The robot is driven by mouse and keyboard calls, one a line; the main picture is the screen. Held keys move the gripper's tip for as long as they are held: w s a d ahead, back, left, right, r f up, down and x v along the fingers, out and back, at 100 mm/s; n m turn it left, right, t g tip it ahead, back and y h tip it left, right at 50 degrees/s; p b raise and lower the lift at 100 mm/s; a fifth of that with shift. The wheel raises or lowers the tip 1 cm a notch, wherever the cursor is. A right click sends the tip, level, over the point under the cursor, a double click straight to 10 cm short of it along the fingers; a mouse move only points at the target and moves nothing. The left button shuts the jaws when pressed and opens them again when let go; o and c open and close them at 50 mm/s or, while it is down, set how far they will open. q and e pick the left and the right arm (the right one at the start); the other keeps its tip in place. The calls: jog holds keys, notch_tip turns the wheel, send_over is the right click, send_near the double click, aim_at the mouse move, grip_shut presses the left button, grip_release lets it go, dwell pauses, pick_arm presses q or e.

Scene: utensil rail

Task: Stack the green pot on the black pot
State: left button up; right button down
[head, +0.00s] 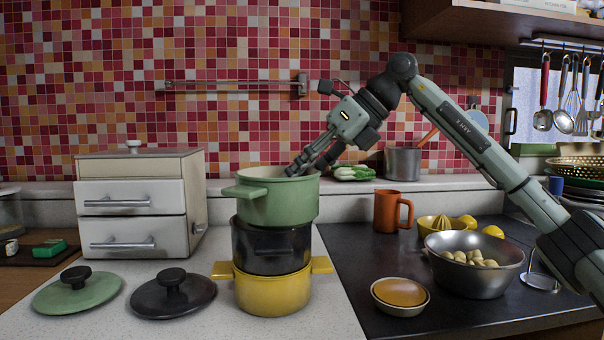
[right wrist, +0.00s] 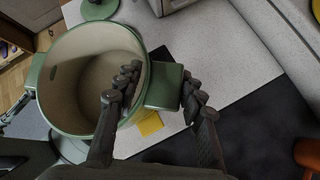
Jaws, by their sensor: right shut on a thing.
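The green pot (head: 277,203), cream inside, is directly above the black pot (head: 270,250) in the head view. It looks upright and roughly lined up; I cannot tell whether its base is fully seated. The black pot sits on the yellow pot (head: 272,292). My right gripper (head: 305,168) is shut on the green pot at its right-hand side. In the right wrist view, the gripper (right wrist: 158,90) straddles the green pot's (right wrist: 60,95) wall and side handle, with one finger inside the pot.
A green lid (head: 75,293) and a black lid (head: 172,296) lie left on the counter. A white drawer box (head: 130,205) stands behind them. On the right are an orange mug (head: 390,212), a metal bowl (head: 474,270) and a small orange-topped bowl (head: 400,296).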

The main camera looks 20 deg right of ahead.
jog(key=shift+s+a+f, duration=0.1)
jog(key=shift+f, duration=0.55)
jog(key=shift+r, duration=0.15)
jog(key=shift+r+p, duration=0.55)
jog(key=shift+p, duration=0.05)
jog(key=shift+r, duration=0.15)
jog(key=shift+r, duration=0.2)
dwell(0.6)
jog(key=shift+f+b, duration=0.35)
jog(key=shift+f, duration=0.35)
jog(key=shift+p, duration=0.3)
